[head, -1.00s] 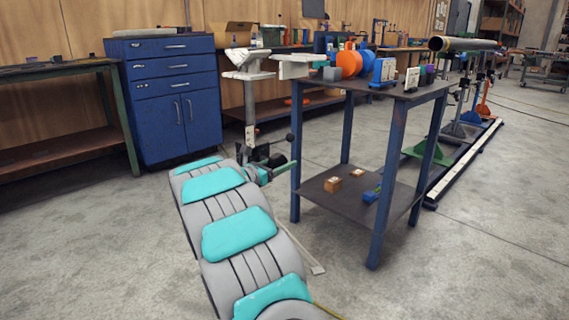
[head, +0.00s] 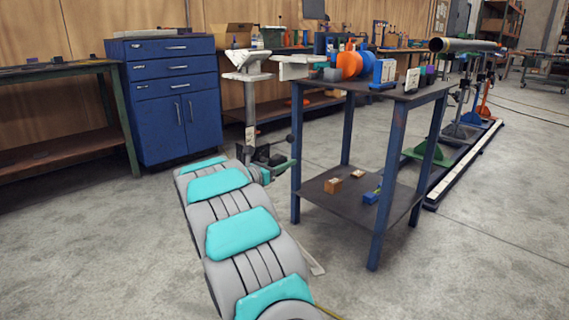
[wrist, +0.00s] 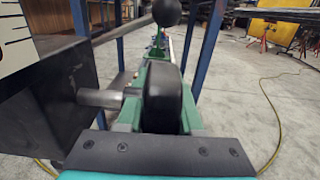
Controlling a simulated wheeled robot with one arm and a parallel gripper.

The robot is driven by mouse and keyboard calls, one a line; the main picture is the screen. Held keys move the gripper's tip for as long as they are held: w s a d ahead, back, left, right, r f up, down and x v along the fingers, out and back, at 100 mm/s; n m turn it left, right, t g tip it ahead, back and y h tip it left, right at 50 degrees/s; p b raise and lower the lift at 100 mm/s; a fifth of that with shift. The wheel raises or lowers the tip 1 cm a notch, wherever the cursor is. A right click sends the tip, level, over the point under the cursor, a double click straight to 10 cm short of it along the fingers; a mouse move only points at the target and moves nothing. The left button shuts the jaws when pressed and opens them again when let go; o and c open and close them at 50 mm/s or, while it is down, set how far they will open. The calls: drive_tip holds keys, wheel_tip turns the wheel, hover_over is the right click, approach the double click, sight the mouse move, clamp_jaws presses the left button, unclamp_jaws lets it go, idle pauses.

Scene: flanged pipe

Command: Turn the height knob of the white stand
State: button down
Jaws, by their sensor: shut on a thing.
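A grey shaft (wrist: 98,98) runs from this block to a black height knob (wrist: 163,95). My gripper (wrist: 158,72) has green jaws on both sides of the knob and is shut on it. In the head view my gripper (head: 280,166) is low beside the post, partly hidden by my arm. A black ball (wrist: 166,12) stands just beyond the jaws.
The blue-legged table (head: 385,190) stands close to the right of my gripper, with small parts on both shelves. A blue cabinet (head: 170,100) stands behind left. More stands hold a pipe (head: 465,45) on the far right. The floor at front left is clear.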

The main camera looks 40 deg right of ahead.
drive_tip(key=shift+r+p, duration=0.2)
drive_tip(key=shift+p, duration=0.75)
